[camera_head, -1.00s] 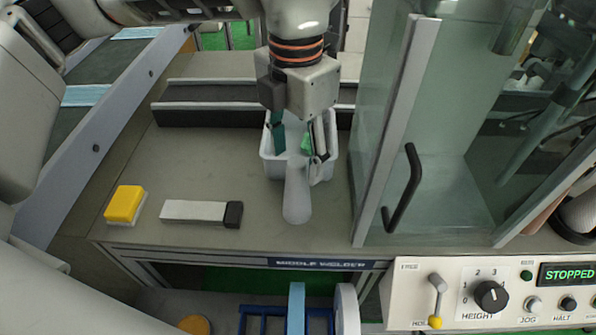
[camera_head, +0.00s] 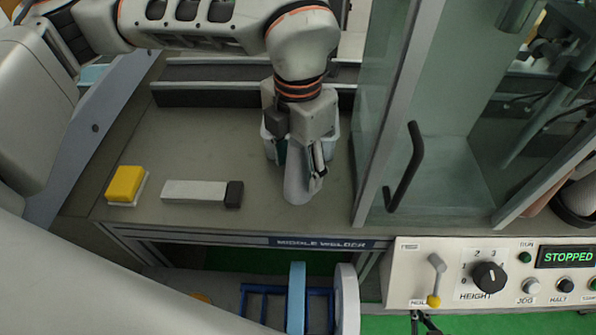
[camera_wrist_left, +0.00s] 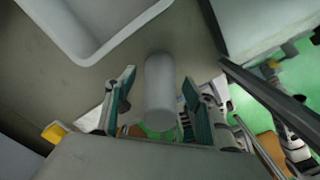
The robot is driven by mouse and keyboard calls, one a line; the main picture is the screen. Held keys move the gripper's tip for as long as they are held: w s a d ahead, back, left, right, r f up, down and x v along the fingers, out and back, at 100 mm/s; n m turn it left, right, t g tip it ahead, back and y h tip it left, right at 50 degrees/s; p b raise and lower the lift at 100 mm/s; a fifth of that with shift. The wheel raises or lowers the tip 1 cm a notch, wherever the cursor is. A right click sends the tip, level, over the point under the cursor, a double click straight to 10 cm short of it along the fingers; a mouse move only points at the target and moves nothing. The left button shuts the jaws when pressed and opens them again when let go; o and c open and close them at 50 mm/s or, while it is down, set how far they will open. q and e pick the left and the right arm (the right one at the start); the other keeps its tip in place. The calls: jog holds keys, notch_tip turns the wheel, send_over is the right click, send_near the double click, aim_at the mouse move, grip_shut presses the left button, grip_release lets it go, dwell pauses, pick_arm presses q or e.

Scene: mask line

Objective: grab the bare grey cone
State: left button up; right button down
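My left gripper (camera_head: 301,165) points down over the cone. In the left wrist view the cone (camera_wrist_left: 160,92) lies between the two green-padded fingers of the left gripper (camera_wrist_left: 159,98), with a gap on each side, so the gripper is open. My right gripper is not in view.
The white bin (camera_wrist_left: 84,50) is close behind the cone. A yellow-topped block (camera_head: 125,184) and a light bar with a dark end (camera_head: 195,191) lie to the left. A glass enclosure with a black handle (camera_head: 407,168) stands to the right. The bench between is clear.

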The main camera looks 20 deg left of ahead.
pick_arm(q)
jog(key=c, duration=1.1)
jog(key=shift+r, duration=0.1)
